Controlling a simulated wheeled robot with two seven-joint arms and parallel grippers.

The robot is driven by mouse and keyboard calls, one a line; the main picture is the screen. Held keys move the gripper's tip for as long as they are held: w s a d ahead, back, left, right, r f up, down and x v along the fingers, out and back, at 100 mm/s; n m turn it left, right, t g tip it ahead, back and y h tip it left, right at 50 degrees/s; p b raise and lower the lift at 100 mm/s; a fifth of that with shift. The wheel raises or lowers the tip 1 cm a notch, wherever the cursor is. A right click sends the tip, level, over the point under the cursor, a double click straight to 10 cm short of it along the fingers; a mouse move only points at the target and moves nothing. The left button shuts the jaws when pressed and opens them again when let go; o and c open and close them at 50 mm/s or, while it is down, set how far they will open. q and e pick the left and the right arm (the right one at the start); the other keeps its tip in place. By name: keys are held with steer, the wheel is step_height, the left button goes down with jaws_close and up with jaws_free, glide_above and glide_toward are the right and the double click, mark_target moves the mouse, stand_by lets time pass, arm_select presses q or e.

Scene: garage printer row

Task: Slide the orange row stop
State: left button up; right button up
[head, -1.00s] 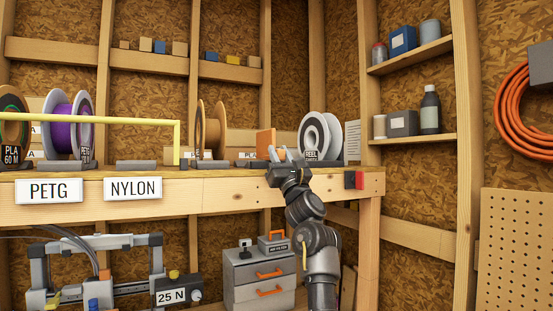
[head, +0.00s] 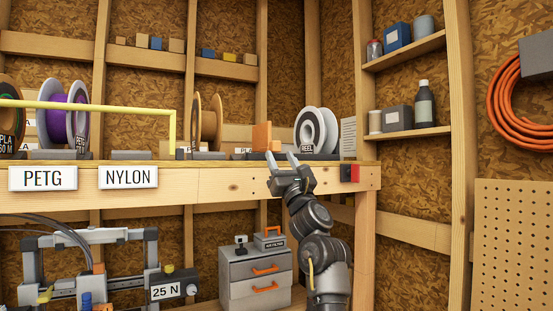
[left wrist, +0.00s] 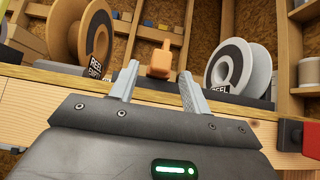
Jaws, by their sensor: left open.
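The orange row stop (head: 262,137) stands upright on the wooden shelf, just left of a white and grey reel (head: 316,131). In the left wrist view the stop (left wrist: 161,61) shows beyond my fingertips, between them in the picture. My left gripper (head: 281,156) is at the shelf's front edge, below and slightly right of the stop in the head view. Its two grey fingers are apart with nothing held, and it appears clear of the stop. The stop's lower part is partly hidden in the head view. My right gripper is not in view.
A tan reel (head: 208,123) stands left of the stop, and a purple reel (head: 72,127) farther left. A yellow bar (head: 90,105) runs above the shelf's left part. A red and black block (head: 349,173) sits on the front edge at right.

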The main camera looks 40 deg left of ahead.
arm_select(q)
steer(key=b+v, duration=0.1)
steer(key=v, duration=0.4)
steer(key=shift+b, duration=0.35)
